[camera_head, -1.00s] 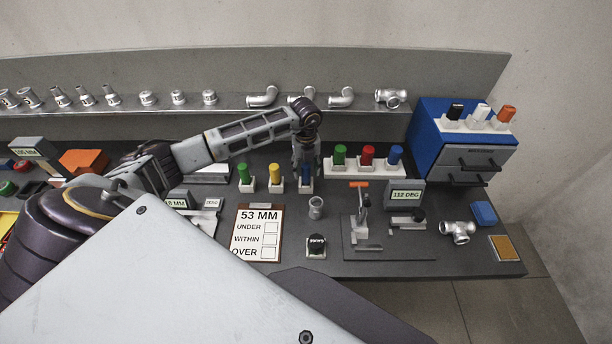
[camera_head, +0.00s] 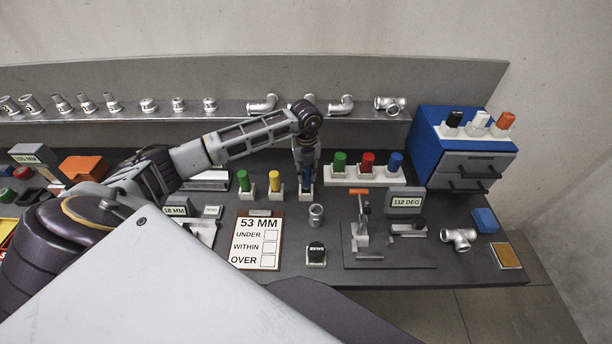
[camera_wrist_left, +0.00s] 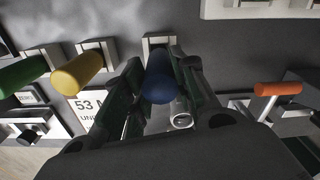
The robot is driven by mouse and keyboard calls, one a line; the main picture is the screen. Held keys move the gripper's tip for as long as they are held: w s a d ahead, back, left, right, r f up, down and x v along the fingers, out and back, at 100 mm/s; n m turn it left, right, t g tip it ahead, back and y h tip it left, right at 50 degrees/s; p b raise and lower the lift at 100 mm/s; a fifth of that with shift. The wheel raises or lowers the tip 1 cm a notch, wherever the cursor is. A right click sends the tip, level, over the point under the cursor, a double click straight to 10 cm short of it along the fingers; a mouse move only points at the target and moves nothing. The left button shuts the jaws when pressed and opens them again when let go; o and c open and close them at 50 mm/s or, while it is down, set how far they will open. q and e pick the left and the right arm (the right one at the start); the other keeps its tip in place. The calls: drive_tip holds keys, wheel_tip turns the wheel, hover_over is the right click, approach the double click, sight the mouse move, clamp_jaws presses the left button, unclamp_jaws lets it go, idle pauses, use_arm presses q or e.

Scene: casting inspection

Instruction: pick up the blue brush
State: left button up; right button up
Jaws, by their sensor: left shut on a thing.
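The blue brush (camera_wrist_left: 158,82) is an upright blue cylinder seen end-on between the fingers of my left gripper in the left wrist view. Its white holder (camera_wrist_left: 158,42) is just behind it. In the head view my left gripper (camera_head: 306,172) points down over this holder (camera_head: 305,191), and the fingers hide most of the brush. The gripper is shut on the brush, which is still at its holder; I cannot tell whether it has lifted at all. My right gripper is not in view.
A yellow cylinder (camera_head: 274,181) and a green one (camera_head: 243,181) stand in holders to the left. A white rack (camera_head: 365,181) with green, red and blue cylinders is close on the right. A metal fitting (camera_head: 316,215) and a 53 MM card (camera_head: 257,244) lie in front.

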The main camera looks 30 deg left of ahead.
use_arm(q)
wheel_tip(320, 180, up, 8)
drive_tip(key=shift+r+b, duration=0.15)
drive_tip(key=shift+b, duration=0.5)
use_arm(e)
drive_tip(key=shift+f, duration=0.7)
use_arm(q)
drive_tip(key=shift+a, duration=0.1)
